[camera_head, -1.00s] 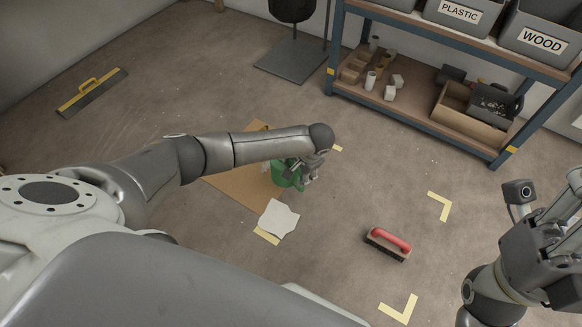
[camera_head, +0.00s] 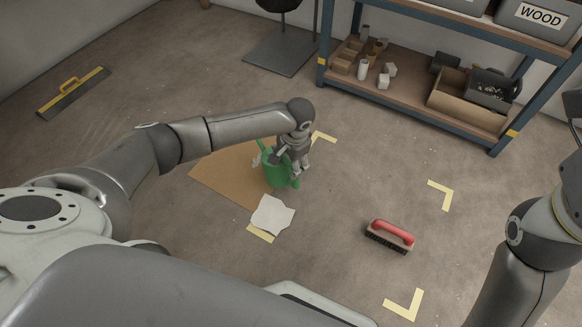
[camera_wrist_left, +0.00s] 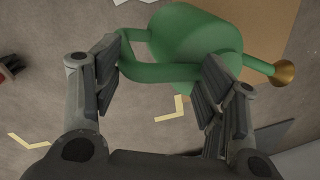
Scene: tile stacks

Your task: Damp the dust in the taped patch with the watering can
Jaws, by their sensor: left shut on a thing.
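My left gripper (camera_head: 292,160) is shut on the green watering can (camera_head: 276,175). In the left wrist view the can (camera_wrist_left: 190,35) has its handle (camera_wrist_left: 165,73) between the fingers (camera_wrist_left: 158,80), and its spout ends in a brass rose (camera_wrist_left: 284,73). The can shows at the right edge of a brown sheet (camera_head: 225,178); I cannot tell how high it is. Yellow tape corners, among them a far one (camera_head: 323,137), a right one (camera_head: 441,194) and a near one (camera_head: 404,304), mark the taped patch (camera_head: 345,195). Dust is hard to make out. My right gripper is out of view.
A red-handled brush (camera_head: 390,236) stands inside the patch. A white paper-like piece (camera_head: 272,215) lies beside the near-left tape (camera_head: 260,233). A blue-framed shelf (camera_head: 412,112) stands behind. A yellow-handled tool (camera_head: 74,93) lies at the far left.

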